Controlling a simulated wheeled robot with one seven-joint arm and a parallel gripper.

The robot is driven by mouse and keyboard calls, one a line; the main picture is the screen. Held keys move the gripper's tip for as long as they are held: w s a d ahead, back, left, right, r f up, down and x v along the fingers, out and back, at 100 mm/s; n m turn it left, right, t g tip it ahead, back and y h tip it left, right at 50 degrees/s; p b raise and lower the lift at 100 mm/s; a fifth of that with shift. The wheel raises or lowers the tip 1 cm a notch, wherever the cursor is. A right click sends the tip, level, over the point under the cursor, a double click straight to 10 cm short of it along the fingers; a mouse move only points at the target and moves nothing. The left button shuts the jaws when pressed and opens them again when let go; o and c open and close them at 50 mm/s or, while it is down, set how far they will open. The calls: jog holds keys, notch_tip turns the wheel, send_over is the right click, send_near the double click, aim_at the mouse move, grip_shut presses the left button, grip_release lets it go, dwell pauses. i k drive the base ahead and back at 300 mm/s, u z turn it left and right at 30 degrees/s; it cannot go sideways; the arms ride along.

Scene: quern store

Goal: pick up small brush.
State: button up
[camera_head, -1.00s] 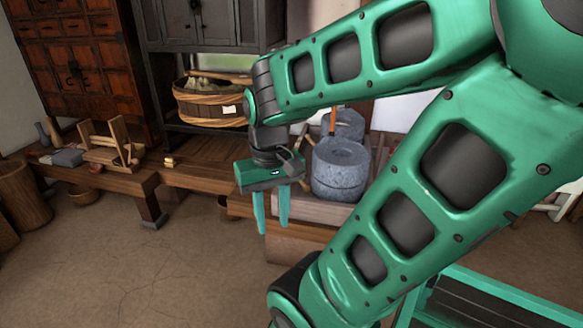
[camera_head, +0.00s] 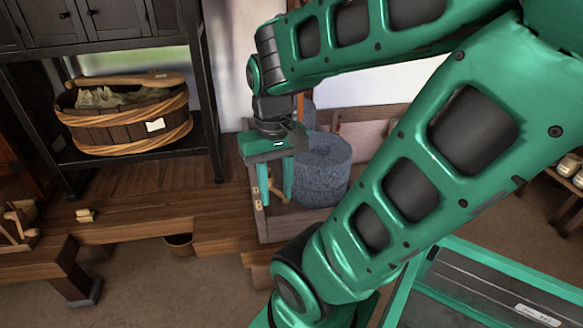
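My gripper (camera_head: 275,190) hangs pointing down in front of the left end of a wooden tray (camera_head: 262,224). Its two teal fingers stand apart. A small tan piece (camera_head: 276,186) shows between and behind the fingers, inside the tray beside the grey quern stone (camera_head: 322,172). It may be the small brush, but it is partly covered and too small to tell. The fingers do not visibly close on it. Another small yellowish thing (camera_head: 86,215) lies on the wooden bench at the left, also too small to name.
The wooden bench (camera_head: 140,215) runs along the left. A banded wooden tub (camera_head: 100,132) stands on the dark shelf above it. A small bucket (camera_head: 179,244) sits on the floor below. My arm covers the tray's right part. Shelves with jars (camera_head: 565,168) stand at far right.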

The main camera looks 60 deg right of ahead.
aim_at(271, 177)
jog(key=z, duration=0.75)
jog(key=i, duration=1.1)
jog(key=z, duration=0.65)
